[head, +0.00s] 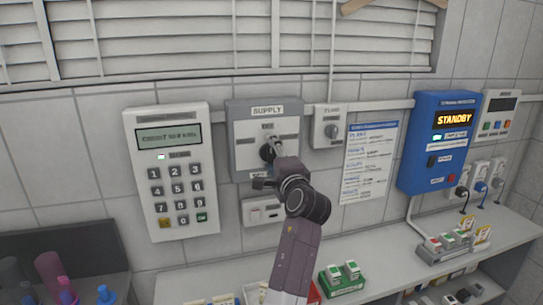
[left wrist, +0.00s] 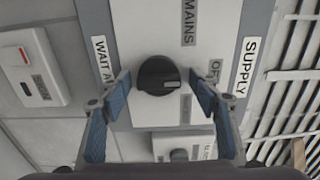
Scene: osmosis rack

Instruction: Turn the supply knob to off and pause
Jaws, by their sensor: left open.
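The supply panel (head: 243,137) is a grey box with a white face on the wall in the head view. Its black round knob (left wrist: 157,77) shows clear in the left wrist view, with a pale mark on the right side of its face, the side of a partly hidden label starting "OF". In the head view the knob (head: 266,153) is partly covered by my left gripper (head: 274,150). My left gripper is open; in the left wrist view its two blue fingers (left wrist: 160,92) stand on either side of the knob, apart from it. My right gripper is not in view.
A keypad meter (head: 173,170) hangs left of the panel. A small grey switch box (head: 328,127), a notice (head: 369,160) and a blue unit reading STANDBY (head: 440,145) are to the right. A small switch plate (head: 263,212) is below. The shelf underneath holds small boxes.

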